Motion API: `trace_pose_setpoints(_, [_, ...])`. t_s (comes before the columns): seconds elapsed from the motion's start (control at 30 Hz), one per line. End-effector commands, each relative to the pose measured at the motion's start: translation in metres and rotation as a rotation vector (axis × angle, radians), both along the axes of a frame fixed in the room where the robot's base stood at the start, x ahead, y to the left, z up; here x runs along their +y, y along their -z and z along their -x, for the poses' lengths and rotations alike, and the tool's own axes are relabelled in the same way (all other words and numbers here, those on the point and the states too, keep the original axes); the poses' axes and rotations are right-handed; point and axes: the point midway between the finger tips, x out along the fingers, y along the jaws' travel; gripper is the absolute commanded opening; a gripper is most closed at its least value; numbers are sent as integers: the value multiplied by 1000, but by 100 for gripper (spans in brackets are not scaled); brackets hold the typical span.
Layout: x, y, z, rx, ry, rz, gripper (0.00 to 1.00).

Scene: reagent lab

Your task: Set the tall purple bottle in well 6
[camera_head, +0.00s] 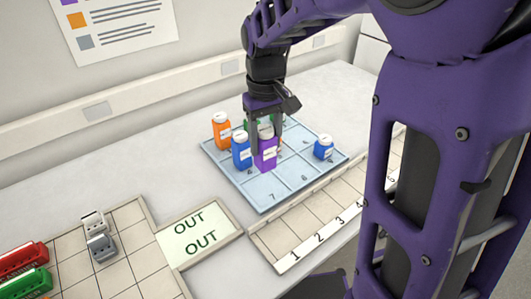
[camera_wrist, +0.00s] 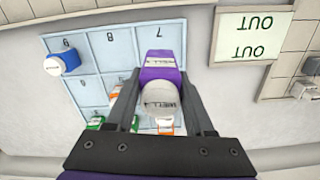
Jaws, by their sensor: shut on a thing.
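My gripper (camera_head: 264,130) is shut on the tall purple bottle (camera_head: 265,156), which has a white cap and a white label. The bottle is upright over the middle of the pale blue numbered tray (camera_head: 256,204); I cannot tell whether its base touches. In the wrist view the purple bottle (camera_wrist: 158,75) sits between the fingers (camera_wrist: 158,100) and overlaps the well marked 7. Numbers 7 and 8 show along the tray's front row. A short blue bottle (camera_head: 323,147) stands at that row's right end.
A tall blue bottle (camera_head: 241,152) stands close left of the purple one, with an orange bottle (camera_head: 221,131) behind it. A green bottle (camera_head: 252,123) is partly hidden by my gripper. An OUT panel (camera_head: 200,238) and a numbered tile strip (camera_head: 310,222) lie in front.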

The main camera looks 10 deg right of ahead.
Motion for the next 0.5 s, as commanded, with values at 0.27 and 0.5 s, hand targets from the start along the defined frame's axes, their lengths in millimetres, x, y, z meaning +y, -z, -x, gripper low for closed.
trace_pose_setpoints(0.27, [-13, -24, -40, 0, -18, 11, 0])
trace_pose_setpoints(0.5, [-55, -28, -121, 3, -60, 17, 0])
